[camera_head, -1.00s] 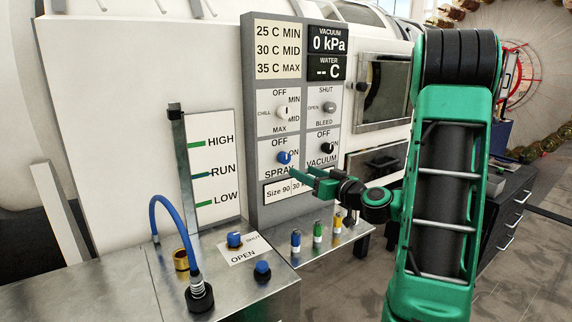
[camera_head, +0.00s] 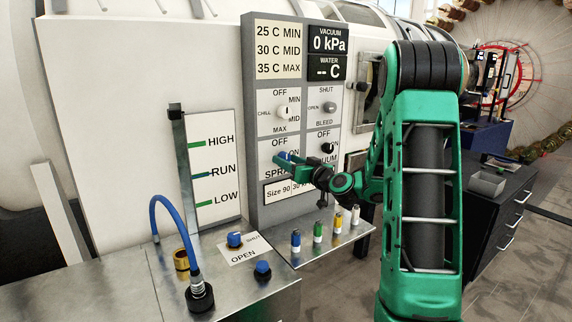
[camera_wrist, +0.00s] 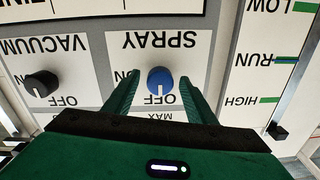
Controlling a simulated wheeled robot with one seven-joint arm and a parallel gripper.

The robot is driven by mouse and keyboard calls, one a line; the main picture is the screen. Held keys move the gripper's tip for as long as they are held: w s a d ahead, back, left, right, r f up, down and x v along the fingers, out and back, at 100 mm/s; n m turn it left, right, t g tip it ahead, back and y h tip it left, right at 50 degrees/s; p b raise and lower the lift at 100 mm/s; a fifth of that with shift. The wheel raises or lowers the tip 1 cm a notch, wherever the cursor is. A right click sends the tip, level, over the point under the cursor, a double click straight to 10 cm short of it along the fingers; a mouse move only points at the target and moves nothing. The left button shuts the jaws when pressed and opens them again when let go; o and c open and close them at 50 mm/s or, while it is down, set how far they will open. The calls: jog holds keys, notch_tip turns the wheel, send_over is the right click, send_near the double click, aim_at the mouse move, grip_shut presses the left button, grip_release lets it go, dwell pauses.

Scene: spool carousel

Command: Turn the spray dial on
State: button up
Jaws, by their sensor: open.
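The blue spray dial (camera_wrist: 160,80) sits on the grey control panel, under the word SPRAY in the upside-down wrist view. Its white mark points toward OFF. My gripper (camera_wrist: 158,88) is open, with one green finger on each side of the dial; I cannot tell if either finger touches it. In the head view the gripper (camera_head: 283,160) is at the panel and partly hides the spray dial (camera_head: 283,155) and its label.
The black vacuum dial (camera_wrist: 42,83) is beside the spray dial. The chill dial (camera_head: 283,112) and bleed dial (camera_head: 329,107) are above. Below, a metal shelf (camera_head: 335,243) holds several coloured small bottles. A blue hose (camera_head: 165,210) stands at left.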

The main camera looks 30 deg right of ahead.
jog(key=c, duration=1)
jog(key=shift+c, duration=0.2)
jog(key=shift+m+h, duration=0.3)
jog(key=shift+m, duration=8.7)
jog(key=shift+f, duration=0.1)
